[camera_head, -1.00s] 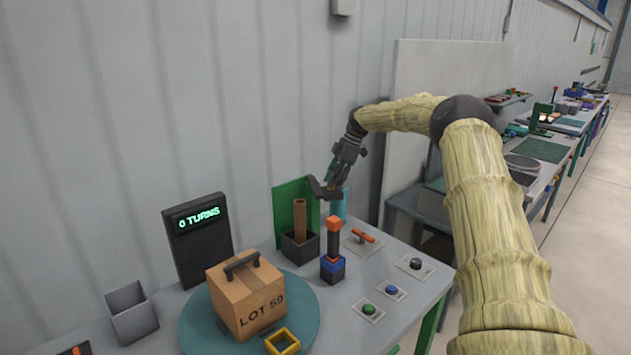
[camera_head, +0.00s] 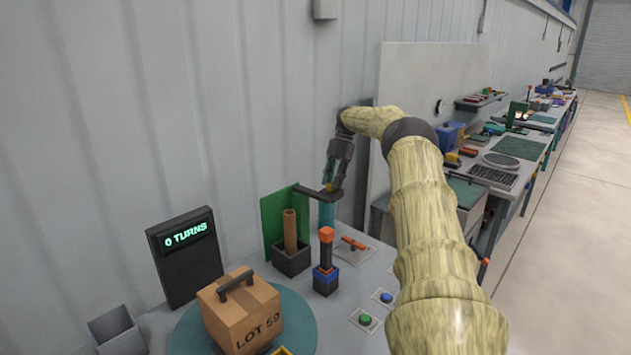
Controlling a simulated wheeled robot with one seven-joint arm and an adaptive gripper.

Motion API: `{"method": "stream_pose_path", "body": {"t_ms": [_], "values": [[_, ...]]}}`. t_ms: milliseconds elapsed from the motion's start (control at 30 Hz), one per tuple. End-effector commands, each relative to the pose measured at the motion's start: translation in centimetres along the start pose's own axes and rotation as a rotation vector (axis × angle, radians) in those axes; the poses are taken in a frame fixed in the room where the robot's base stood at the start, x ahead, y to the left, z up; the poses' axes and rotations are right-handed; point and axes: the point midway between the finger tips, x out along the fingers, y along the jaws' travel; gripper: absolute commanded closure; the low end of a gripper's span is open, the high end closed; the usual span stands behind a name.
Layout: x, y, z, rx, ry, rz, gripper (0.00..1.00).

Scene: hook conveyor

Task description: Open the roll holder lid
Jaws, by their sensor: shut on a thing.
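My gripper (camera_head: 331,187) points down over the back of the near bench. It looks shut on a dark bar-like piece (camera_head: 312,192), which juts left from the fingertips. A teal cylinder (camera_head: 327,214) stands directly below; I cannot tell whether the bar touches it. To the left, a brown roll (camera_head: 290,232) stands upright in a dark square holder (camera_head: 292,262). An upright green panel (camera_head: 272,222) stands behind and beside it. I cannot tell for sure which piece is the lid. The fingertips are small and partly hidden.
In front stands a dark post with an orange top (camera_head: 326,250). A carton (camera_head: 240,312) sits on a teal turntable (camera_head: 300,325). A display (camera_head: 187,255) reads 0 turns. An orange lever (camera_head: 354,243) and buttons lie right. The wall is close behind.

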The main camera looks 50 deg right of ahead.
Motion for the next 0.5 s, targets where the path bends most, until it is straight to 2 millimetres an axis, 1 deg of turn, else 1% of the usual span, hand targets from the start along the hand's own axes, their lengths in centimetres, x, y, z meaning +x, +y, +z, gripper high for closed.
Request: {"method": "stream_pose_path", "body": {"t_ms": [133,467,500], "values": [[-0.39,-0.75,0.65,-0.001,-0.003,0.001,1.0],[-0.49,-0.86,0.7,-0.001,-0.004,0.001,1.0],[-0.49,-0.85,0.69,-0.001,-0.004,0.001,0.72]]}}
